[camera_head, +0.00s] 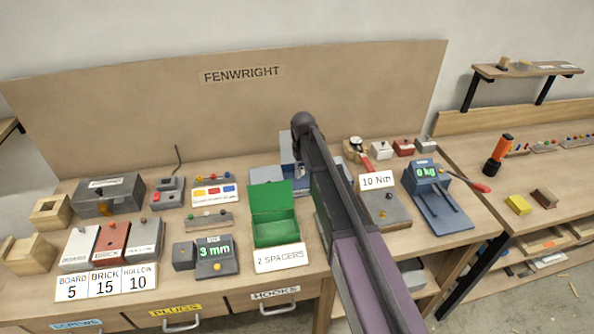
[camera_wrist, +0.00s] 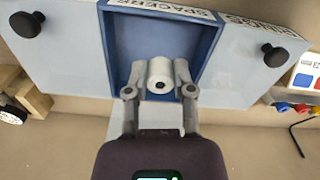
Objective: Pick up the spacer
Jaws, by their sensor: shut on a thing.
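The spacer (camera_wrist: 160,72) is a short white cylinder with a dark hole in its end. In the wrist view my gripper (camera_wrist: 160,82) has a finger on each side of it and is shut on it. The spacer is over the open blue compartment (camera_wrist: 119,45) of a box whose edge label reads "SPACERS". I cannot tell whether it touches the compartment floor. In the head view my gripper (camera_head: 299,172) is at the box (camera_head: 284,155) at the back of the bench, and my arm hides much of both.
Grey-blue panels with black knobs (camera_wrist: 27,24) (camera_wrist: 273,54) flank the compartment. In the head view an open green box (camera_head: 272,193) stands left of my arm, behind a "2 SPACERS" card (camera_head: 281,258). A "10 Nm" device (camera_head: 383,208) and a "0 kg" scale (camera_head: 437,210) stand right.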

